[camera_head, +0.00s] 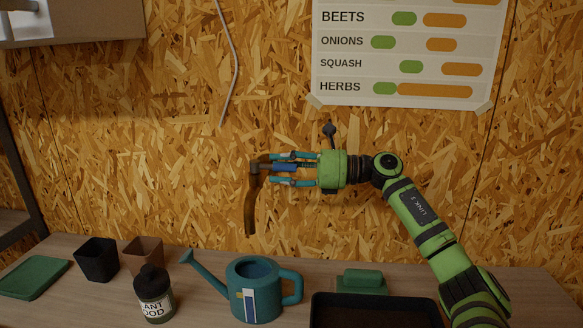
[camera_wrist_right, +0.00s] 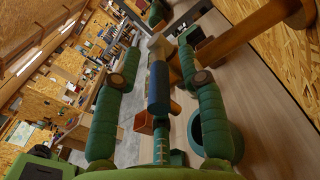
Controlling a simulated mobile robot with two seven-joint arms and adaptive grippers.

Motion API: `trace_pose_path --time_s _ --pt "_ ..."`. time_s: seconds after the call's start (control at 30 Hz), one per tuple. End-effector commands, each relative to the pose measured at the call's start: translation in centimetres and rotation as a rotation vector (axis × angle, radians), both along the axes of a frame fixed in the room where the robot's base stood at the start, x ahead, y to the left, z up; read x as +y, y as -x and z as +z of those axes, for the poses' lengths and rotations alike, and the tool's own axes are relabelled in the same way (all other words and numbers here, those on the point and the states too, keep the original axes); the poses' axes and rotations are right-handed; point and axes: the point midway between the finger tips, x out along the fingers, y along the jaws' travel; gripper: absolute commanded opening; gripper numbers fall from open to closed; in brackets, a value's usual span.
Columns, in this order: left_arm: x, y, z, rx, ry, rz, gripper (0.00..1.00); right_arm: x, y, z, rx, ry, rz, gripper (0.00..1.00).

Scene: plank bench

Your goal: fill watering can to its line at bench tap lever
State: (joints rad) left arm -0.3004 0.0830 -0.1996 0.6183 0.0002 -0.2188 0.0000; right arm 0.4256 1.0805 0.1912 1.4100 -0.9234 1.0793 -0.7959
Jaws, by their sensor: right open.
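The teal watering can (camera_head: 284,275) stands upright on the bench, its spout to the left, with a white and blue level strip (camera_head: 250,304) on its front. The water level inside cannot be made out. The brown tap (camera_head: 250,212) hangs above the can's opening, and no stream shows. The tap's blue lever (camera_head: 286,168) lies between the fingers of my right gripper (camera_head: 272,171). In the right wrist view, the blue lever (camera_wrist_right: 158,88) shows between the spread green fingers, apart from both. Part of the can (camera_wrist_right: 207,128) shows below. My left gripper is out of view.
A plant food bottle (camera_head: 153,297) stands left of the can. Two small pots, black (camera_head: 96,262) and brown (camera_head: 142,255), and a green tray (camera_head: 33,277) are further left. A dark tray (camera_head: 375,309) and a green block (camera_head: 362,280) sit at the right.

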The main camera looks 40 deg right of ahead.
Motion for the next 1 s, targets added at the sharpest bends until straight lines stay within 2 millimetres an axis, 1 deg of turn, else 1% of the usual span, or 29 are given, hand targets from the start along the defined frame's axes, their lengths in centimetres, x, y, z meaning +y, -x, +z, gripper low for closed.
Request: trace_pose_path --time_s 0.17,0.5,0.63,0.8,1.0 --pt "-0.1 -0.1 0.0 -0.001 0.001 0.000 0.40 -1.3 1.3 -0.1 0.003 0.000 -0.004 0.41" --pt "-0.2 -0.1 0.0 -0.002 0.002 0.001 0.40 -5.8 6.3 -0.1 0.003 0.000 -0.003 0.41" --pt "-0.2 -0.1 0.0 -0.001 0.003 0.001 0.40 -7.1 7.7 0.0 0.000 0.000 -0.002 0.41" --pt "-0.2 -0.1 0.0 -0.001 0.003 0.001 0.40 -7.9 8.7 0.0 0.000 0.000 -0.001 0.41" --pt "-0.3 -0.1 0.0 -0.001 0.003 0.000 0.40 -8.0 8.8 0.0 -0.001 0.000 0.000 0.41"
